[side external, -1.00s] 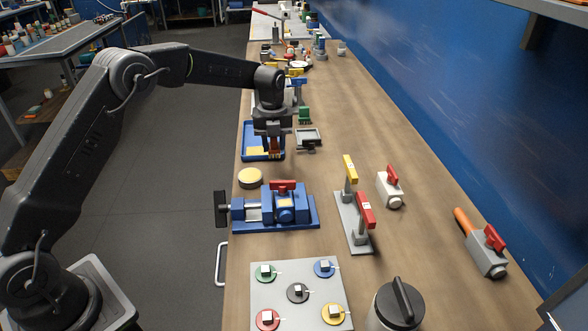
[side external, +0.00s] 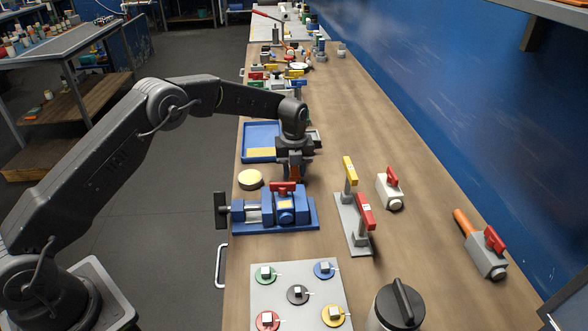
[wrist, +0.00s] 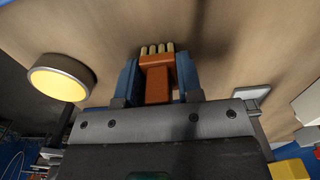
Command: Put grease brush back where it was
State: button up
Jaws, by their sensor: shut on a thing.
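The grease brush (wrist: 158,78) has an orange-brown body and pale bristle tufts. It sits between the two blue fingers of my gripper (wrist: 160,82) in the wrist view, bristles pointing away from the palm. In the side view my gripper (side external: 295,172) is shut on the brush and points down over the wooden table, just behind the blue vise. The brush is mostly hidden there, with only a little orange showing. I cannot tell whether the bristles touch the table. The blue tray (side external: 262,129) lies behind and to the left of my gripper, with a yellow pad (side external: 261,152) in it.
A round tin with a yellow top (side external: 250,180) stands left of my gripper; it also shows in the wrist view (wrist: 62,78). The blue vise (side external: 270,208) with a red handle is close in front. A red-and-yellow lever stand (side external: 356,225) stands to the right.

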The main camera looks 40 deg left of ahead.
jog(key=shift+f, duration=0.15)
jog(key=o, duration=0.9)
notch_tip(320, 180, up, 13)
jog(key=shift+f, duration=0.2)
jog(key=s+r+n+t, duration=0.3)
jog(key=s+r+n, duration=1)
jog(key=s+r, duration=0.3)
jog(key=s+f+n+t, duration=0.1)
jog(key=s+f+n, duration=0.1)
jog(key=s+n, duration=0.5)
jog(key=s+d+f+n+t, duration=0.1)
jog(key=s+f+n, duration=0.2)
jog(key=s+n, duration=0.4)
jog(key=s, duration=0.8)
jog(key=shift+s+d+f+t, duration=0.15)
jog(key=shift+s+f+t, duration=0.05)
jog(key=shift+f+t, duration=0.1)
